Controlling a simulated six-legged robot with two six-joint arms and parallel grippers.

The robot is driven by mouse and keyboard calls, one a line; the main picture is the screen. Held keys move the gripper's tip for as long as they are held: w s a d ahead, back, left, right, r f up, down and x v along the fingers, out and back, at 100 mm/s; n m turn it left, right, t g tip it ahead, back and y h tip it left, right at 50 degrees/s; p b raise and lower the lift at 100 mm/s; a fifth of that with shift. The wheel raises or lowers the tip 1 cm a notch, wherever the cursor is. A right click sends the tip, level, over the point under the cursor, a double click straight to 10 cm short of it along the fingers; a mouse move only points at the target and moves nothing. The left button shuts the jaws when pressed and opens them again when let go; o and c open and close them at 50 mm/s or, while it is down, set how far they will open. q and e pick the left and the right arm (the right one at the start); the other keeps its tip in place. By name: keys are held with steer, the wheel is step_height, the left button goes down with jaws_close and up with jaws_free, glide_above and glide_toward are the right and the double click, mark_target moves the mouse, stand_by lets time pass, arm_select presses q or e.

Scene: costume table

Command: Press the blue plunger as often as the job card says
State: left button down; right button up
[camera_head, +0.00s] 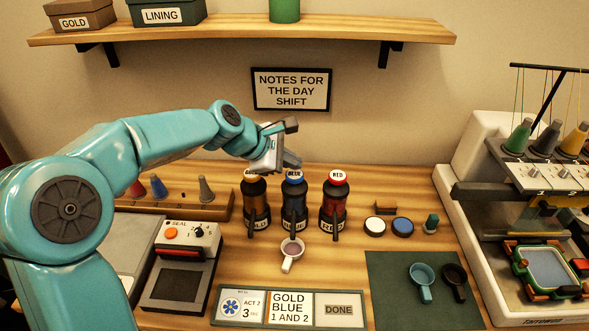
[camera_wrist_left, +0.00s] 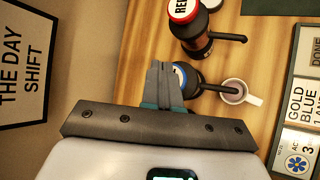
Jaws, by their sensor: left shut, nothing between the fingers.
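The blue pump bottle (camera_head: 294,205) stands between the gold and red ones. Its blue-rimmed plunger top (camera_head: 294,177) reads BLUE. My left gripper (camera_head: 291,161) is shut and empty, just above the blue plunger. In the left wrist view its fingers (camera_wrist_left: 164,84) partly hide the plunger top (camera_wrist_left: 181,75); I cannot tell whether they touch. A white cup (camera_head: 291,251) stands in front of the blue bottle, near its spout. The job card (camera_head: 290,307) shows a blue flower, "ACT 2", "3", "GOLD BLUE 1 AND 2" and "DONE". My right gripper is out of view.
The gold bottle (camera_head: 256,205) and red bottle (camera_head: 334,205) stand close on either side. A sealing machine (camera_head: 180,270) is at left, a green mat (camera_head: 400,300) with two small cups at right, and an embroidery machine (camera_head: 470,150) at far right.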

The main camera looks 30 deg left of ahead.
mark_target(291, 176)
arm_select(q)
step_height(291, 176, up, 5)
steer(key=p, duration=0.5)
stand_by(0.9)
